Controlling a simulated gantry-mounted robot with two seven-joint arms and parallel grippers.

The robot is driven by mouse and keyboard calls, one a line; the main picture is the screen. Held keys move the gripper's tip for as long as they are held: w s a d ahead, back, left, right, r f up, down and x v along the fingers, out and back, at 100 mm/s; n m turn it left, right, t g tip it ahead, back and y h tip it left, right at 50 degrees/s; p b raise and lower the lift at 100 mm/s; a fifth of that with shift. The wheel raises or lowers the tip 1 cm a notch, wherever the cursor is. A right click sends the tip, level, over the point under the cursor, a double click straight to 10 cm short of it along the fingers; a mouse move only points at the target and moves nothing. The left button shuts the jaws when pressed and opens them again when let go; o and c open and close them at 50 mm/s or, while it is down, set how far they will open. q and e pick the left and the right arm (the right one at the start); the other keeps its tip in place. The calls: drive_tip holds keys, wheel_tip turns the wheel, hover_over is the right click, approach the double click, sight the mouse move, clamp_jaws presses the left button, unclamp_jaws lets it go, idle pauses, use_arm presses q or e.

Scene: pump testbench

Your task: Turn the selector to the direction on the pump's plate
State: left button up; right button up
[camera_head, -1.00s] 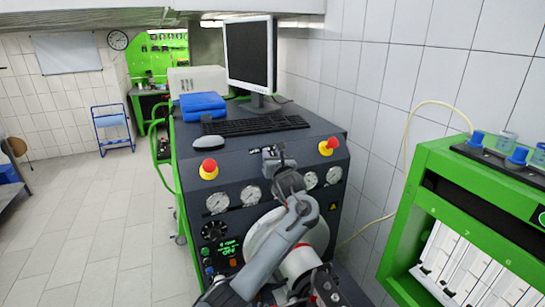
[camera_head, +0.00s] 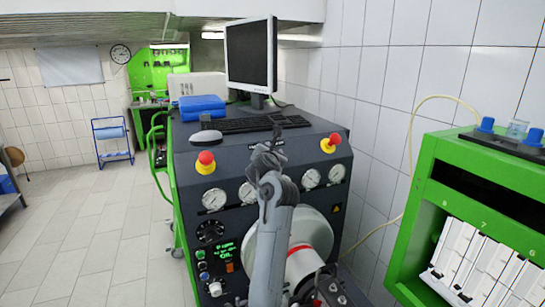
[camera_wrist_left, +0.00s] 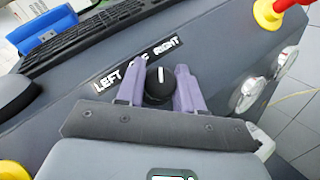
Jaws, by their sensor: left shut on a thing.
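The selector (camera_wrist_left: 158,86) is a round black knob with a white mark, below a tilted strip reading LEFT, OFF, RIGHT (camera_wrist_left: 140,62) in the left wrist view. The white mark points straight up in that picture, roughly between OFF and RIGHT. My left gripper (camera_wrist_left: 157,90) has a purple-grey finger on each side of the knob and is shut on it. In the head view my left gripper (camera_head: 267,152) is at the top of the bench's front panel and hides the selector. No readable pump plate shows. My right gripper does not show.
Red-and-yellow stop buttons (camera_head: 205,162) (camera_head: 331,142) flank the upper panel, with gauges (camera_head: 214,199) below. A keyboard (camera_head: 243,124), mouse (camera_head: 205,137) and monitor (camera_head: 250,54) stand on top. A green cabinet (camera_head: 425,240) is at the right. A white drum (camera_head: 318,232) sits behind my arm.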

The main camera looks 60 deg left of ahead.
use_arm(q)
drive_tip(key=shift+r+m+t+h+p, duration=0.1)
drive_tip(key=shift+m+t+h+p, duration=0.25)
drive_tip(key=shift+m+h, duration=0.75)
drive_tip(key=shift+m, duration=0.3)
drive_tip(key=o, duration=1)
drive_tip(key=shift+w, duration=0.1)
